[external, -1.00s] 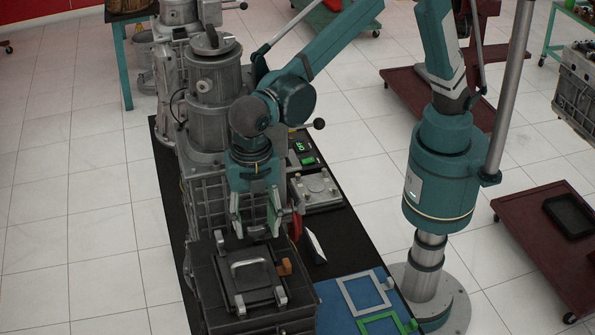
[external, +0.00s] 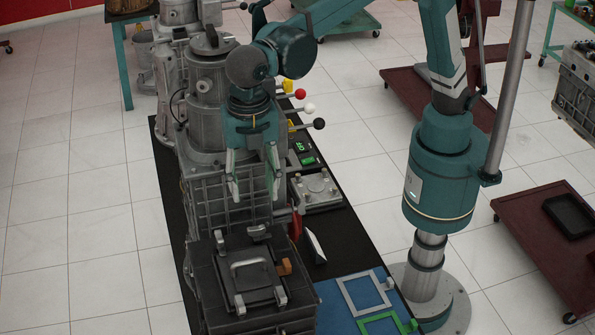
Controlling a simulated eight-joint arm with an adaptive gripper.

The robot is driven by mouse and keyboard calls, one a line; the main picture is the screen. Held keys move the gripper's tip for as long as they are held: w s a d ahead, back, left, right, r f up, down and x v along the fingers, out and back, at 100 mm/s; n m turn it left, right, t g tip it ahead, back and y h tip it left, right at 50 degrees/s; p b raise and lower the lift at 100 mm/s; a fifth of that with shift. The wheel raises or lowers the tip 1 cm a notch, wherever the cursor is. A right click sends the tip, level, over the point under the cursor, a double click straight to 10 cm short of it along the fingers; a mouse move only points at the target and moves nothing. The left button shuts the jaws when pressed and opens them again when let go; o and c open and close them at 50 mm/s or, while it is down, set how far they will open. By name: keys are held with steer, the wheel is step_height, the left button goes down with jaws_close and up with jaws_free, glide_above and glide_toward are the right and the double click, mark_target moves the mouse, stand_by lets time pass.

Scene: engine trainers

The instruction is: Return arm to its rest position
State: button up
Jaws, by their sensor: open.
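My gripper (external: 254,192) hangs with its fingers pointing down in the external view. Its two fingers are spread apart and nothing is between them. It is in front of the grey ribbed housing, above and behind a dark box with a handled lid (external: 250,273). From this one view I cannot tell how far the fingers are from the housing. My teal arm reaches from the column at the right over to the gripper.
Grey cylinders (external: 212,85) stand close behind my gripper. Levers with red, white and black knobs (external: 319,124) stick out to its right. A blue mat with a grey frame (external: 365,292) and a green frame (external: 388,326) lies at front right. Floor on the left is clear.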

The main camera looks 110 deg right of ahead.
steer(key=shift+r, duration=0.2)
steer(key=shift+s, duration=0.15)
steer(key=s+d+r+t+y+b, duration=0.25)
steer(key=s+d, duration=0.25)
steer(key=s, duration=0.7)
steer(key=s+d+f+t+y+b, duration=0.1)
steer(key=s+d+f, duration=0.3)
steer(key=s, duration=0.5)
steer(key=s+d+f+t, duration=0.1)
steer(key=s+d, duration=0.6)
steer(key=s, duration=0.2)
steer(key=s+d+f+m+t+h+b, duration=0.1)
steer(key=s+d+f+m, duration=0.1)
steer(key=d+f+m, duration=0.2)
steer(key=s+d+f+m+h, duration=0.1)
steer(key=d+f+m, duration=0.3)
steer(key=d+m, duration=0.4)
steer(key=s+d+f+m+t+h+b, duration=0.1)
steer(key=s+d+f+m, duration=0.3)
steer(key=d, duration=1)
steer(key=shift+d+f+m+t+b, duration=0.2)
steer(key=shift+f+m+t+b, duration=0.25)
steer(key=shift+m, duration=0.45)
steer(key=shift+f+h, duration=0.1)
steer(key=shift+h, duration=0.15)
